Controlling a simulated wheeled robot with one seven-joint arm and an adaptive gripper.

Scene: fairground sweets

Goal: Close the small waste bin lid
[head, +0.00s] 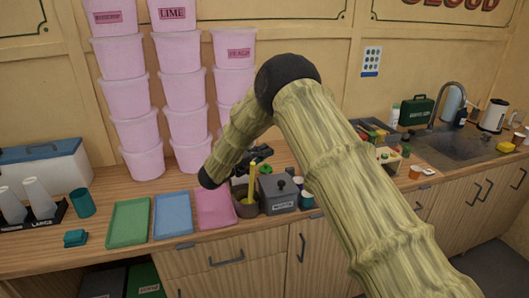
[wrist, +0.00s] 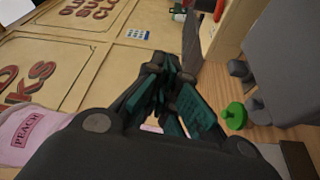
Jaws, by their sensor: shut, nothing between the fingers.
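A small grey box (head: 280,201) with a label too small to read surely and a dark knob on top stands on the wooden counter, right of the pink tray. It may be the small waste bin; I cannot tell how its lid sits. My gripper (head: 260,154) is just above and behind it, partly hidden by my arm. In the wrist view my gripper (wrist: 165,95) has its dark green fingers together, with nothing between them. A large grey shape (wrist: 290,60) fills the right of that view, close to the gripper; I cannot tell whether it is the bin.
A dark pot (head: 246,208) with a yellow stick stands left of the grey box. Pink (head: 216,211), blue (head: 172,215) and green (head: 126,222) trays lie further left. Tall stacks of pink tubs (head: 183,90) stand behind. A green knobbed object (wrist: 234,117) is near my fingers.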

